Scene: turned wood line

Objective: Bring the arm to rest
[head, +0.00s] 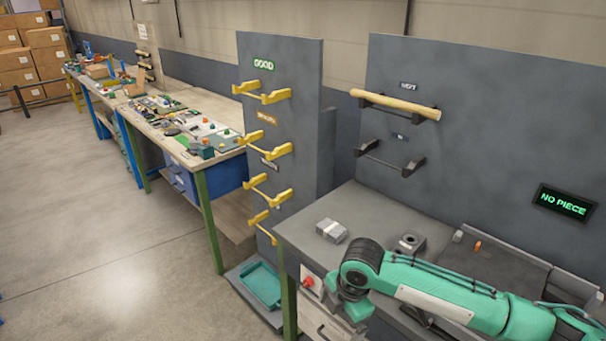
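A green arm (445,292) with a dark joint comes in from the right, low over the grey bench; it looks like my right arm. Its near end bends downward at the bench's left part, and no fingers show there. My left arm and gripper are out of view. A pale turned wood piece (395,104) lies across the upper black hooks under a small label on the right panel. The lower black hooks (390,160) are empty. A lit display (565,202) reads "NO PIECE".
Yellow hooks (262,94) on the panel marked "GOOD" are empty. A grey block (331,231) and a dark block with a hole (409,243) stand on the bench near the arm. A teal tray (262,285) sits low left. The floor at left is clear.

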